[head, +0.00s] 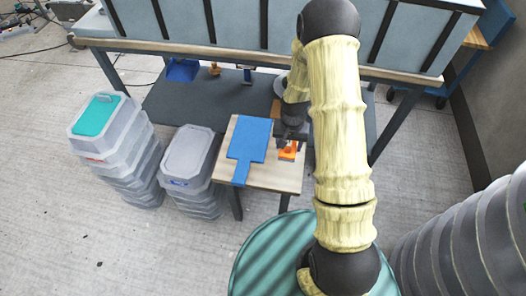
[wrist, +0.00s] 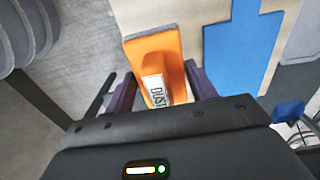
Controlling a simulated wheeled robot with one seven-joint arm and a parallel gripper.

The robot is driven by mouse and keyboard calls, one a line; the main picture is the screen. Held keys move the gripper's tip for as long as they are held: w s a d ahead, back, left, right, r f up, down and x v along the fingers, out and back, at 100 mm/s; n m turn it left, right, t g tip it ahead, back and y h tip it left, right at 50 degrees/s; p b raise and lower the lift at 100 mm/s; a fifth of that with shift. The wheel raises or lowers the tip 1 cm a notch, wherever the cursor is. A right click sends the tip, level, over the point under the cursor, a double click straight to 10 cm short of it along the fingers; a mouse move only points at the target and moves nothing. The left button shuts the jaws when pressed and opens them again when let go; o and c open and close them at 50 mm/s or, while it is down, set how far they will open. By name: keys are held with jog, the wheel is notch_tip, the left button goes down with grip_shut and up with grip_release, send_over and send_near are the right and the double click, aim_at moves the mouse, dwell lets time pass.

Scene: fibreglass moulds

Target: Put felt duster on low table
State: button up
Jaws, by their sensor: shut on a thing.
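The felt duster (head: 287,153) is an orange block, seen beside my arm in the head view. In the wrist view the duster (wrist: 158,52) shows a white label reading "DUST". My gripper (head: 291,142) is shut on it, with a dark finger on each side in the wrist view (wrist: 158,88). The low table (head: 262,178) has a pale wooden top and dark legs. The duster is over the right part of this top; I cannot tell whether it touches it.
A blue paddle-shaped piece (head: 250,140) lies on the low table, left of the duster. Stacked grey bins (head: 190,160) stand just left, with a teal-lidded stack (head: 105,125) farther left. A long workbench (head: 180,48) stands behind. A teal round top (head: 260,250) is in front.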

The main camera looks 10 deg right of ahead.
aim_at(285, 179)
notch_tip(285, 179, down, 6)
jog(key=shift+w, duration=0.15)
jog(key=shift+s, duration=0.25)
jog(key=shift+w+f, duration=0.1)
jog(key=shift+f, duration=1.9)
jog(key=shift+f, duration=0.2)
jog(key=o, duration=1)
jog(key=shift+c, duration=0.2)
